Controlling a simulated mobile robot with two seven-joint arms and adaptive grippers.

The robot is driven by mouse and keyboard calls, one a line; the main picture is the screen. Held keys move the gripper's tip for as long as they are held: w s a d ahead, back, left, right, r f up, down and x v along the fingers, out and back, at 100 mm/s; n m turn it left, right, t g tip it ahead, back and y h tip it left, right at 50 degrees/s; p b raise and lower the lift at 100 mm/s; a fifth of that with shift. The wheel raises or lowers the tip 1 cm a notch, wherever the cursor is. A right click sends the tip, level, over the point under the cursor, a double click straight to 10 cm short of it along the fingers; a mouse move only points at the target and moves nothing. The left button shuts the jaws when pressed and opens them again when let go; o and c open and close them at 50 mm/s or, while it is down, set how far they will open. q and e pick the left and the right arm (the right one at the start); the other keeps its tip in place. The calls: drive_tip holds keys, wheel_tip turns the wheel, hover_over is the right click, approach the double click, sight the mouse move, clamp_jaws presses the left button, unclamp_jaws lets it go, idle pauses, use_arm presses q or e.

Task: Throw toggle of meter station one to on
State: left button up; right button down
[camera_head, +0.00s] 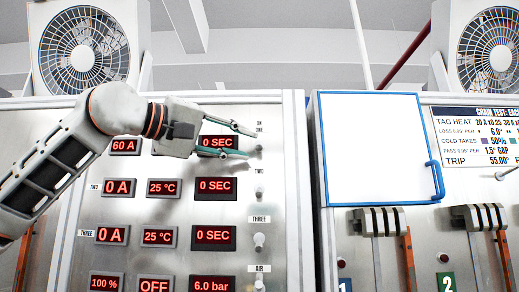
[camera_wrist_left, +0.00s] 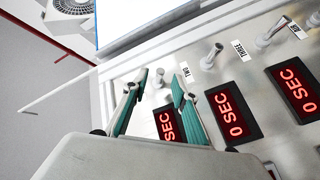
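In the left wrist view the toggle (camera_wrist_left: 158,77) shows between the open fingertips (camera_wrist_left: 160,78), apparently not clamped. Whether the fingers touch it, and which way it is thrown, I cannot tell. My right gripper is not clearly in view.
Toggle two (camera_head: 259,193), toggle three (camera_head: 259,242) and the air toggle (camera_head: 259,284) stand below in a column. Red displays such as the top 0 SEC one (camera_head: 218,143) fill the panel. A blue-framed white cover (camera_head: 375,145) with a blue handle (camera_head: 435,180) is to the right.

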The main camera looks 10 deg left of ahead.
sight(257, 147)
use_arm(q)
drive_tip(key=shift+x, duration=2.65)
clamp_jaws()
